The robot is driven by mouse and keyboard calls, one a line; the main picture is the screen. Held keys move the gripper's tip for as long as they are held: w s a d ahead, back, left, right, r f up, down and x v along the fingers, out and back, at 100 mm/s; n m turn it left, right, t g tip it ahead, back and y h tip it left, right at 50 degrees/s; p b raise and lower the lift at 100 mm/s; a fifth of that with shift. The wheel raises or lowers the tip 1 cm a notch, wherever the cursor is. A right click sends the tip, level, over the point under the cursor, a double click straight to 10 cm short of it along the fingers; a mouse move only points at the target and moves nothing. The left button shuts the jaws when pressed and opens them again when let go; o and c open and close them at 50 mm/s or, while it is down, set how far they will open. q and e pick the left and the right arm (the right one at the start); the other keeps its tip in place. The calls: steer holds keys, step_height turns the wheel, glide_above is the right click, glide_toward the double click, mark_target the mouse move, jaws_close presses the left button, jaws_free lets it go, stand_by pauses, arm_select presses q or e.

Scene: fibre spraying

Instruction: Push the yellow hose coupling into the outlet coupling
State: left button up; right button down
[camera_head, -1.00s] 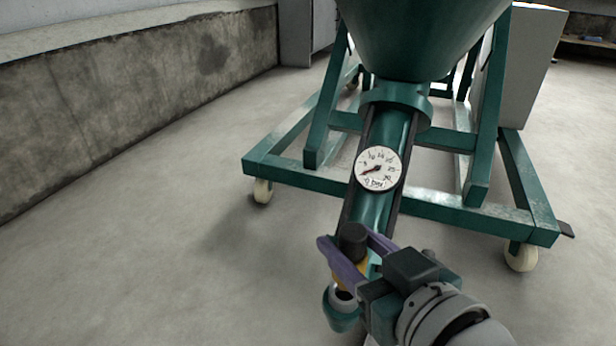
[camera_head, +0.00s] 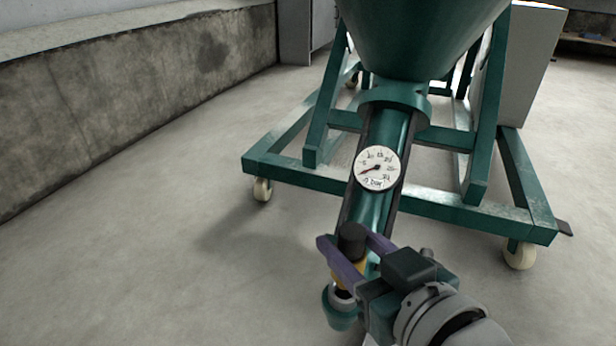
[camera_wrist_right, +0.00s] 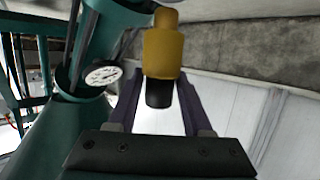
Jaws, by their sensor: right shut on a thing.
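My right gripper (camera_head: 346,240) is shut on the yellow hose coupling (camera_head: 346,272), with one purple finger on each side. A black hose piece (camera_head: 352,237) is joined to the coupling on its upper side. The right wrist view shows the yellow coupling (camera_wrist_right: 163,52) and the black piece (camera_wrist_right: 158,93) between the fingers. In the head view a green outlet with a pale ring (camera_head: 341,312), which looks like the outlet coupling, is just below the yellow coupling at the pipe's lower end. I cannot tell whether they touch. My left gripper is out of view.
A round pressure gauge (camera_head: 377,168) sits on the green pipe close above my gripper. A green hopper (camera_head: 420,35) stands on a wheeled green frame (camera_head: 310,180). A concrete wall (camera_head: 130,105) is at the left, with clear floor before it.

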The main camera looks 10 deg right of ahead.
stand_by(0.4)
steer(key=shift+f+b, duration=1)
steer(key=shift+f, duration=0.7)
steer(key=shift+c, duration=1.2)
jaws_free()
steer(key=shift+s, duration=0.1)
steer(key=shift+s+r+p, duration=0.25)
steer(key=shift+s+p, duration=0.05)
steer(key=shift+p, duration=0.2)
steer(key=p+v, duration=0.5)
steer(key=v, duration=0.4)
steer(key=shift+d+f, duration=0.1)
